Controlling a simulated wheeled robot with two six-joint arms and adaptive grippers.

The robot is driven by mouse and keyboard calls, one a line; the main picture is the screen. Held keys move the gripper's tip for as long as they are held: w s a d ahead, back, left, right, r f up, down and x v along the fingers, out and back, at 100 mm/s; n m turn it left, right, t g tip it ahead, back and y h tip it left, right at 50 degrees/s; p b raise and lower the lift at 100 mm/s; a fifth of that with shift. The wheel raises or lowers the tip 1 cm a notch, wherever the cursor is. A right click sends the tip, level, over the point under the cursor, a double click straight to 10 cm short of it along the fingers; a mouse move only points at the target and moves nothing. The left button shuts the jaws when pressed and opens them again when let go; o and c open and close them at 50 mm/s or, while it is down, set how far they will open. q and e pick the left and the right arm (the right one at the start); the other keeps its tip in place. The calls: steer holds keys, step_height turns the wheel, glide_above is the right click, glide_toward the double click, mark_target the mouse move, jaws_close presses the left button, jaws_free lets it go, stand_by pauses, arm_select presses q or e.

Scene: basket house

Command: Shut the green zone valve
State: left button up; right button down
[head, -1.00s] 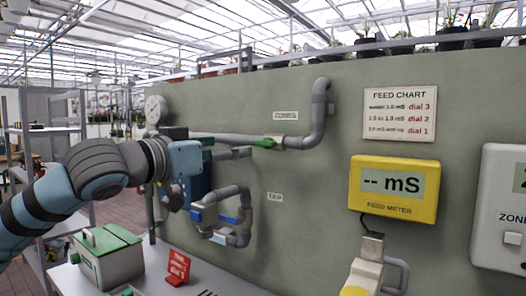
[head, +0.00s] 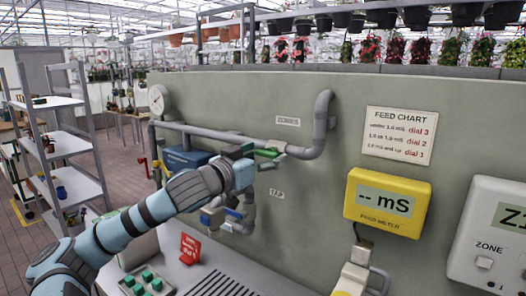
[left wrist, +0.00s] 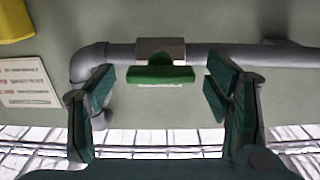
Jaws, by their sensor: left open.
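The green zone valve (head: 270,153) sits on the grey pipe under the ZONES label. In the left wrist view its green handle (left wrist: 160,75) lies along the pipe, below a grey valve body (left wrist: 160,49). My left gripper (head: 257,157) is at the valve in the head view and partly covers its left side. In the left wrist view the open fingers (left wrist: 158,88) stand on either side of the handle, with a gap at each end. Nothing is held. My right gripper is not in view.
A blue-handled tap (head: 213,215) is below my left gripper. A red sign (head: 190,248) and a box with green buttons (head: 146,281) are on the bench. The yellow feed meter (head: 387,203) and feed chart (head: 398,136) are on the wall to the right.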

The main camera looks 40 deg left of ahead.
arm_select(q)
steer(key=c, duration=1.1)
steer(key=shift+c, duration=0.2)
steer(key=shift+m, duration=0.3)
steer(key=m+p, duration=0.1)
steer(key=m, duration=0.2)
steer(key=shift+m, duration=0.3)
steer(key=m, duration=0.4)
steer(key=shift+m+p, duration=0.3)
steer(key=shift+p, duration=0.1)
steer(key=m+p, duration=0.1)
steer(key=m, duration=0.3)
steer(key=shift+m, duration=0.3)
steer(key=shift+m+p, duration=0.3)
steer(key=shift+m, duration=2)
